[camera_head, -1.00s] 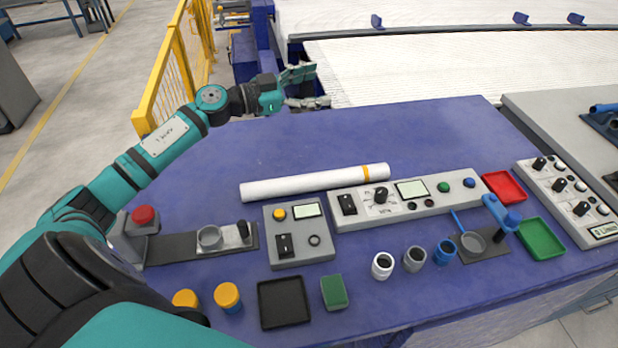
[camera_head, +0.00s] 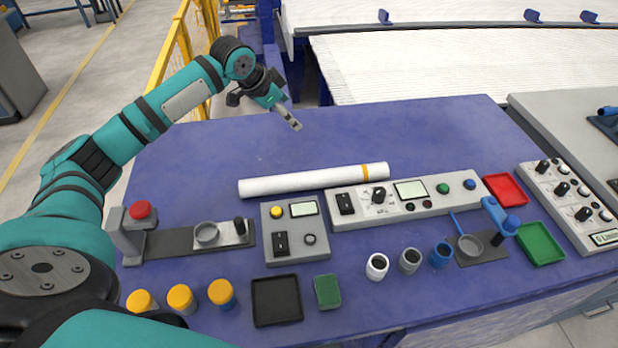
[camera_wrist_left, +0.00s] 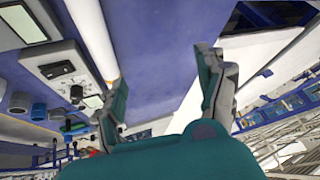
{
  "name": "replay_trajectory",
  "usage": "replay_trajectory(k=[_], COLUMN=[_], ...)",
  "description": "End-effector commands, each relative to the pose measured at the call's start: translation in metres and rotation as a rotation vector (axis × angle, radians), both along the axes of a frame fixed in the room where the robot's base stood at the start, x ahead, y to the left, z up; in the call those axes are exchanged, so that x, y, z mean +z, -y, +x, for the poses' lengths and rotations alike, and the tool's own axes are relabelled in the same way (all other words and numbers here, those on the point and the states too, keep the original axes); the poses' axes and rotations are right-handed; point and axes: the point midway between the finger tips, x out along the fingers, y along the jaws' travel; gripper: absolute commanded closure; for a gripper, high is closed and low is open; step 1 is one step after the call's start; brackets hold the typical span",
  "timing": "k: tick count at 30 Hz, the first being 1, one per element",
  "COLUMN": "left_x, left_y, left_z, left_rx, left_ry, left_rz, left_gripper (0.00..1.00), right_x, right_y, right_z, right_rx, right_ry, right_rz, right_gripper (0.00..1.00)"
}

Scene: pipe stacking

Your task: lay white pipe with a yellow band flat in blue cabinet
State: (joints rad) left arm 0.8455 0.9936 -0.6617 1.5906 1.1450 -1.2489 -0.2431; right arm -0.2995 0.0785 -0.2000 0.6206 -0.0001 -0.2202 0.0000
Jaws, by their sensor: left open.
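The white pipe with a yellow band (camera_head: 313,181) lies flat on the blue tabletop (camera_head: 400,135), with its band near the right end. It also shows at the upper left of the left wrist view (camera_wrist_left: 93,35). My left gripper (camera_head: 289,118) is beyond the pipe, above the table and angled down toward it. In the left wrist view the fingers of my left gripper (camera_wrist_left: 163,98) are spread wide with nothing between them, and the pipe is outside them on the left. The blue-framed cabinet (camera_head: 345,30) at the back holds many white pipes. My right gripper is out of view.
A long control panel (camera_head: 408,200) and a small control box (camera_head: 293,230) stand close in front of the pipe. Cups, trays and yellow-capped jars line the front edge. A yellow fence (camera_head: 185,60) stands at the back left. The table beyond the pipe is clear.

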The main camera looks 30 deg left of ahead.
Motion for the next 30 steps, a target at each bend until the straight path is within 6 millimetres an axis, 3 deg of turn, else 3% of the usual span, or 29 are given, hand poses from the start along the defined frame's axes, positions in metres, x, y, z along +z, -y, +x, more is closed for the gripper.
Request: replay_trajectory(k=[4,9,13,24,30], left_x=[-0.004,-0.007,-0.022,-0.094,-0.115], left_y=[0.028,0.041,0.047,0.071,0.077], left_z=[-0.036,-0.055,-0.053,-0.035,-0.029], left_rx=[-0.218,-0.338,-0.349,-0.345,-0.344], left_ry=[-0.166,-0.241,-0.248,-0.246,-0.244], left_rz=[-0.008,-0.018,-0.020,-0.020,-0.019], left_gripper=[0.27,0.27,0.27,0.27,0.27], right_x=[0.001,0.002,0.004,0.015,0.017], right_y=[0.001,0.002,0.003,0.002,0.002], right_z=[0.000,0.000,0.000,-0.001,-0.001], right_rx=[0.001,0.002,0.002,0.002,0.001], right_ry=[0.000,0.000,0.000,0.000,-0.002], right_rz=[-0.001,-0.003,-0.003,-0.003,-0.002], right_gripper=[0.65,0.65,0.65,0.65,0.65])
